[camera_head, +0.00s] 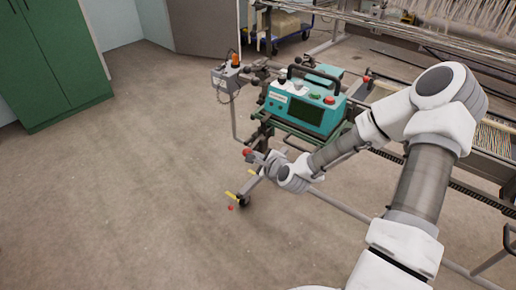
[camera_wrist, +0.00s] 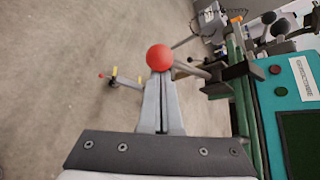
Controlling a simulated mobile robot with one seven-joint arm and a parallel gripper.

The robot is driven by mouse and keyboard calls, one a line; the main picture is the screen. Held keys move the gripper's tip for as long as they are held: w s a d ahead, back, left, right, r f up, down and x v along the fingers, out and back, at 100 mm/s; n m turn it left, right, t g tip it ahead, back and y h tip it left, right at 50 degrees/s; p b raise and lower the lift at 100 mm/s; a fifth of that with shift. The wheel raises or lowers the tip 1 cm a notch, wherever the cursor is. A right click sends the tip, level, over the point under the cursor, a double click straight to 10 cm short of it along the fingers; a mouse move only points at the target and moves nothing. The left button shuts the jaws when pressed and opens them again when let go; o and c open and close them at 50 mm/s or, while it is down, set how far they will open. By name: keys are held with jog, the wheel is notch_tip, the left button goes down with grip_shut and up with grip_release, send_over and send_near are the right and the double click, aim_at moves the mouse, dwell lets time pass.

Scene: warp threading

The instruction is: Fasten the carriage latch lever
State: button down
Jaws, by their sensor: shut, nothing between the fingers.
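A red ball knob (camera_wrist: 160,57), which looks like the end of the latch lever, sits right at the tips of my gripper in the wrist view. A short grey bar (camera_wrist: 190,69) runs from beside it toward the carriage. In the head view the knob (camera_head: 247,152) shows at the left of my gripper (camera_head: 258,157), below the teal carriage box (camera_head: 303,110). My gripper (camera_wrist: 161,78) is shut, its fingers together behind the knob. I cannot tell whether they touch it. The lever's pivot is not clearly visible.
A stand foot with yellow handles (camera_head: 232,195) and a small red knob (camera_head: 230,208) is near the floor below my gripper. A grey control box with an orange lamp (camera_head: 229,73) stands behind left. Loom rails lie right.

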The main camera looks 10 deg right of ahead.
jog(key=shift+s+a+r+m+g+y+p, duration=0.15)
jog(key=shift+r+m+g+y+p, duration=0.15)
jog(key=shift+r+p, duration=0.55)
jog(key=shift+r, duration=0.1)
